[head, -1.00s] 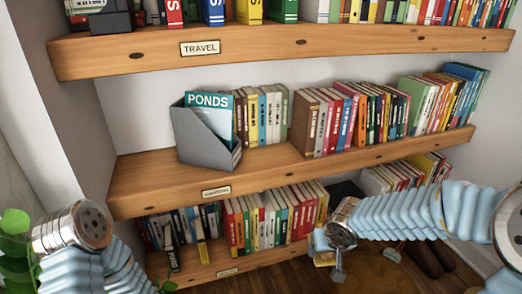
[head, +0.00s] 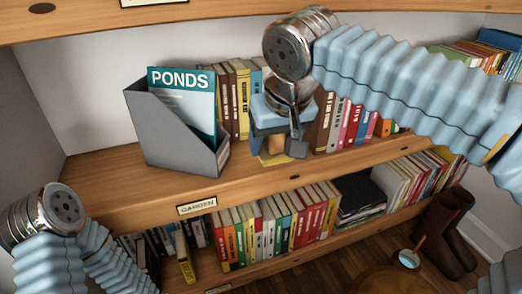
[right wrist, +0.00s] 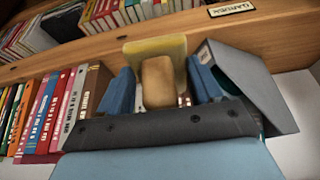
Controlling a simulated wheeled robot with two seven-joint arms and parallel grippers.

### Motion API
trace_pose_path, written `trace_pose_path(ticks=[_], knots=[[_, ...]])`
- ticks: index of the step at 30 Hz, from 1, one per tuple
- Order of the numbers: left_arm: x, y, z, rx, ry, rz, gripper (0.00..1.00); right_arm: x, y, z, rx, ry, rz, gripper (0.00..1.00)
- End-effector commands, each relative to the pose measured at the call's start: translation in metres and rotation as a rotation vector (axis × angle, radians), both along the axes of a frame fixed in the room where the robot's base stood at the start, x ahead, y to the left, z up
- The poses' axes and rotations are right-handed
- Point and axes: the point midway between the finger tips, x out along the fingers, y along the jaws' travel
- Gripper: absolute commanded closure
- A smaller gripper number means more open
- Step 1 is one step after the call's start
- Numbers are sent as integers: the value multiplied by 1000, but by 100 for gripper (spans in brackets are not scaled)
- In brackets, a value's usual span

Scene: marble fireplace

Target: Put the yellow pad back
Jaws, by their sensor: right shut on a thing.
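The yellow pad (right wrist: 155,48) is a flat pale-yellow slab with a tan block (right wrist: 158,82) against it. In the head view the pad (head: 274,159) shows partly under my right gripper (head: 277,134), at the middle shelf's front. In the right wrist view my right gripper (right wrist: 163,88) has its blue fingers on both sides of the tan block, shut on it. I cannot tell whether the pad touches the shelf. My left wrist stands at the lower left of the head view; its gripper's fingers do not show.
A grey file holder (head: 170,130) with a PONDS booklet (head: 185,98) stands left of my right gripper on the middle shelf (head: 105,175). Books (head: 340,125) stand to the right and behind. A lower shelf of books (head: 270,228) is below. Brown boots (head: 445,232) stand on the floor.

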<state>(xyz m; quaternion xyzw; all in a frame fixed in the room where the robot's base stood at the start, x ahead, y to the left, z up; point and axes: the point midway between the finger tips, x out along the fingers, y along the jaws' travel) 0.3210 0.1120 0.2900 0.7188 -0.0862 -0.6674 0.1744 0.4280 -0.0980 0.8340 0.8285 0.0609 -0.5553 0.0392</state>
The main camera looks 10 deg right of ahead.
Motion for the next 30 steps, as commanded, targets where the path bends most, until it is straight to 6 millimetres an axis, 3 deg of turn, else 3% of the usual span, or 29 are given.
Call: trace_pose_path(ticks=[2, 5, 15, 19, 30], knots=[[-6, 4, -7, 9, 26, 20, 39, -6, 4, 5, 0, 0, 32, 71], [-8, 5, -7, 13, 39, 28, 39, 1, 4, 5, 0, 3, 48, 71], [-9, 4, -2, 11, 39, 27, 39, 83, -12, -33, -3, 4, 45, 71], [-8, 5, -6, 12, 38, 29, 39, 102, -15, -60, -4, 4, 46, 71], [-8, 5, -7, 13, 37, 30, 39, 127, -20, -90, -2, 3, 47, 71]])
